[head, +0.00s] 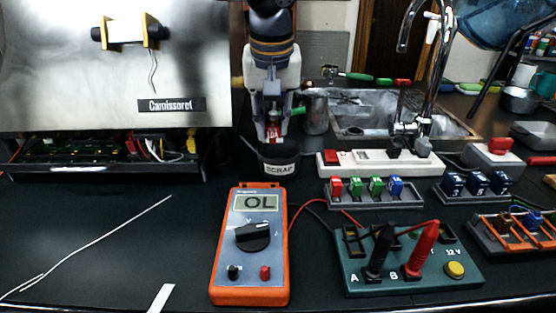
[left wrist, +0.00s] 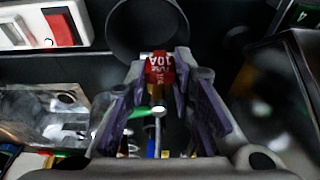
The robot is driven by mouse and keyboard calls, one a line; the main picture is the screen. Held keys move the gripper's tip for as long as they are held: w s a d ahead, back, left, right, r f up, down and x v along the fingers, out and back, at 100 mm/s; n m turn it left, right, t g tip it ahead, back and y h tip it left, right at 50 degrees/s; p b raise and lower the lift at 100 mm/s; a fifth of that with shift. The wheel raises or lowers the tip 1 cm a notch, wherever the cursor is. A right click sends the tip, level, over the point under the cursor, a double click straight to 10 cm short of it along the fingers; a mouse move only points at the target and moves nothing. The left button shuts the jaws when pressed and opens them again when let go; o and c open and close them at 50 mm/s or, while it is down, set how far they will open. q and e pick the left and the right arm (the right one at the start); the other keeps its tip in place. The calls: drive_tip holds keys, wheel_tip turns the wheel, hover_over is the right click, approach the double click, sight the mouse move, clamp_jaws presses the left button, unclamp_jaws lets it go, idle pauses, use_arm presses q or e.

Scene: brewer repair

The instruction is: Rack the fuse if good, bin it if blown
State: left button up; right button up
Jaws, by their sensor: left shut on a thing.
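My left gripper (head: 272,128) points down just above the black SCRAP bin (head: 280,167). It is shut on a red fuse (head: 272,134). In the left wrist view the fuse (left wrist: 160,70) reads 10A and sits between the fingertips, with the round dark bin (left wrist: 142,28) beyond it. The orange multimeter (head: 250,245) shows OL. Its black probe (head: 379,250) and red probe (head: 422,250) stand in the green test block (head: 410,275) at A and B. The grey fuse rack (head: 375,203) holds red, green and blue fuses. My right gripper is not in view.
A white power strip (head: 365,163) lies behind the rack. A second rack (head: 470,198) with dark blue parts and an orange-railed tray (head: 515,235) stand right. The opened Camissoret brewer (head: 100,65) is at left. The counter's left front holds a thin pale wire (head: 95,240).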

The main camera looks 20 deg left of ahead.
use_arm(q)
drive_tip(key=shift+f, duration=0.3)
drive_tip(key=o, duration=0.9)
drive_tip(key=shift+o, duration=0.2)
drive_tip(key=v, duration=1.2)
